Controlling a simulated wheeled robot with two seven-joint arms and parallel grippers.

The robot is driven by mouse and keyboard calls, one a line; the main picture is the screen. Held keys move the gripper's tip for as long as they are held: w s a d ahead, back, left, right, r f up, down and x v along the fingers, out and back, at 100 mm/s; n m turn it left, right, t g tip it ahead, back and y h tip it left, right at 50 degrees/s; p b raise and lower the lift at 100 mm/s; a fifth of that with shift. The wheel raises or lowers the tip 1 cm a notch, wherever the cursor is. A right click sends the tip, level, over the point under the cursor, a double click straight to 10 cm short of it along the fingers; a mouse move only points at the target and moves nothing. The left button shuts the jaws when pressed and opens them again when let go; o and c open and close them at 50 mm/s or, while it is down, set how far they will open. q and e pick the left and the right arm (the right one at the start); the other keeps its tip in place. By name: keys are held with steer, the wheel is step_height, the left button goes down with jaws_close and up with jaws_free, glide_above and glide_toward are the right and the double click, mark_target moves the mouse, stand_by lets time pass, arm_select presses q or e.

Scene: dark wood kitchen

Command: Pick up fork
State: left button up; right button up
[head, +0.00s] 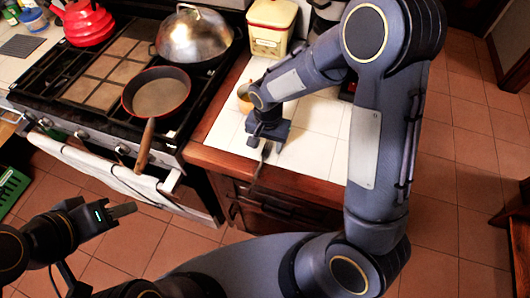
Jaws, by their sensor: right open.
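A thin dark elongated thing (259,172), possibly the fork, shows just below my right gripper (266,146), at the front edge of the tiled counter. It is too small and dark to be sure that it is the fork, and I cannot tell whether it touches the fingers. My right gripper is open and points down over the counter's front edge. My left gripper (122,211) is at the lower left, in front of the stove and far from the counter tiles. Its fingers overlap in this view, so their opening does not show.
A frying pan (157,92) with a wooden handle sits on the stove (62,118). A domed metal lid (194,37), a red kettle (88,22) and a cream canister (271,27) stand behind. A small tan cup (244,94) is beside my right wrist. White tiles (318,140) right of the gripper are clear.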

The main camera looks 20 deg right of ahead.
steer(key=shift+f, duration=0.15)
jaws_close()
stand_by(0.4)
